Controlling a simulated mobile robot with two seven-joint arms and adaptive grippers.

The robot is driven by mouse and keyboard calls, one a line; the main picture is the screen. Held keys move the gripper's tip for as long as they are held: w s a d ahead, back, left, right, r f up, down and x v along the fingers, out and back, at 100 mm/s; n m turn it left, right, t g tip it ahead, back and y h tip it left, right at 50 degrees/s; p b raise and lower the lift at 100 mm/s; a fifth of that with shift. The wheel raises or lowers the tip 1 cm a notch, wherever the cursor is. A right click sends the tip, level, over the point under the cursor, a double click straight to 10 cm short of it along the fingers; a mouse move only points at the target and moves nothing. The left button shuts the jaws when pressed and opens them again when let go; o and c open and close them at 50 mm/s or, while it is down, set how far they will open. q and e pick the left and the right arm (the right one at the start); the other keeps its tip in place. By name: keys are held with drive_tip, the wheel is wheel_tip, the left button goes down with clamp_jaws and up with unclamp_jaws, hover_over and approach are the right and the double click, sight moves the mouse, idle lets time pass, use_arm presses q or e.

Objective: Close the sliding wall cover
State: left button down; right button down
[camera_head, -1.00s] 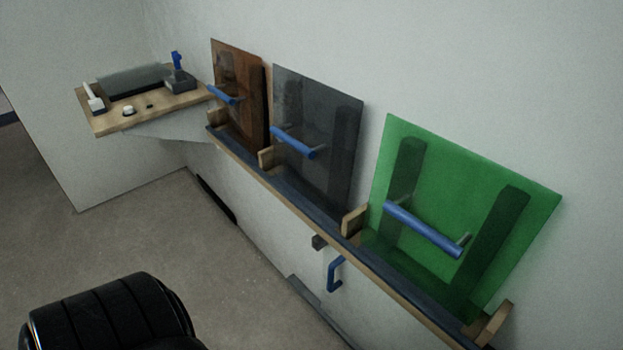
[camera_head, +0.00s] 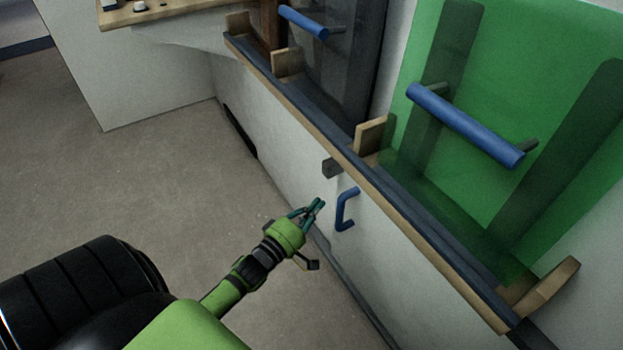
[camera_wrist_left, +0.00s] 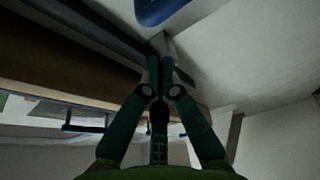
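The wall cover (camera_head: 365,245) appears to be the pale panel low on the wall, with a blue C-shaped handle (camera_head: 344,210). My left gripper (camera_head: 320,203) is just left of this handle in the head view, apart from it, with its fingers together and nothing visible between them. In the left wrist view the fingertips (camera_wrist_left: 160,48) meet, and a blue handle part (camera_wrist_left: 155,10) shows just beyond them at the top edge. The panel's edges are hard to make out. My right gripper is not in view.
A wooden-edged ledge (camera_head: 310,118) runs along the wall above the handle. A small dark block (camera_head: 332,168) sits under it. A green panel (camera_head: 560,60) with a blue bar stands on the ledge. A dark slot (camera_head: 240,132) is low on the wall. The floor (camera_head: 130,185) at left is clear.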

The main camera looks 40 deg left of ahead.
use_arm(q)
drive_tip(key=shift+w+d+r+b, duration=0.1)
drive_tip(key=shift+w+b, duration=0.1)
drive_tip(key=shift+w, duration=1.25)
drive_tip(key=shift+w+d+r+b, duration=0.1)
drive_tip(key=shift+w+b, duration=0.1)
drive_tip(key=shift+w, duration=1.25)
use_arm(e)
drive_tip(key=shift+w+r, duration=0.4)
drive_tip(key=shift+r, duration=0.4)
